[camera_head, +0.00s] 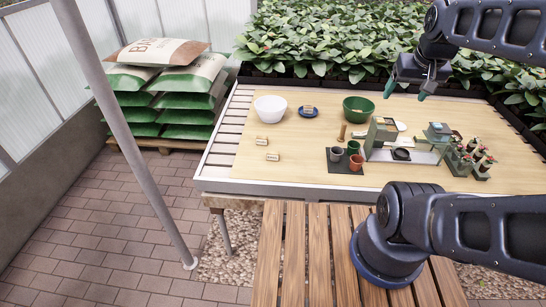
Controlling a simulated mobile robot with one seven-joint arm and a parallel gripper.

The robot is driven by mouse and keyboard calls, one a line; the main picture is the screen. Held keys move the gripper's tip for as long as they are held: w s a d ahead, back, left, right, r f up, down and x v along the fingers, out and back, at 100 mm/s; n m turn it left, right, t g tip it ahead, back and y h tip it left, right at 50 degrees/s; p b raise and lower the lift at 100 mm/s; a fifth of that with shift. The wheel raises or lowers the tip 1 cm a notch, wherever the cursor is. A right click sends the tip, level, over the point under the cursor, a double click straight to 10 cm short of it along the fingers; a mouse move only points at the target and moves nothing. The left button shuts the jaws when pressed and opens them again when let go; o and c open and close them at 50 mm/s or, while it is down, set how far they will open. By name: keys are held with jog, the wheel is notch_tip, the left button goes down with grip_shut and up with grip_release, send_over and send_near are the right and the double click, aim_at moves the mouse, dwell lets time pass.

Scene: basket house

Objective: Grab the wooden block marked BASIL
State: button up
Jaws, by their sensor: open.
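Two small wooden blocks with pale labels lie on the left part of the table, one (262,140) a little behind the other (272,156). The lettering is too small to read, so I cannot tell which is marked BASIL. My gripper (405,93) is open and empty, with its teal fingertips apart. It hangs in the air at the upper right, to the right of all three blocks and apart from them.
A white bowl (270,108) and a green bowl (358,109) stand at the table's back. Dark trays with small pots (354,147), a green device (381,135) and potted seedlings (470,163) fill the right. Leafy plants (320,40) line the back. The table's left front is clear.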

jog(key=w+a+f+g, duration=0.1)
jog(key=w+a+f, duration=0.2)
jog(key=w+a, duration=0.6)
jog(key=g, duration=0.4)
send_over(273, 152)
notch_tip(273, 152, down, 30)
jog(key=shift+s+a+f, duration=0.15)
jog(key=shift+a+f, duration=0.1)
jog(key=shift+f, duration=0.2)
notch_tip(273, 152, down, 5)
jog(key=shift+r, duration=0.15)
jog(key=shift+d+f, duration=0.15)
jog(key=shift+f, duration=1.2)
jog(key=shift+d+f, duration=0.1)
jog(key=shift+f, duration=1.2)
jog(key=c, duration=1)
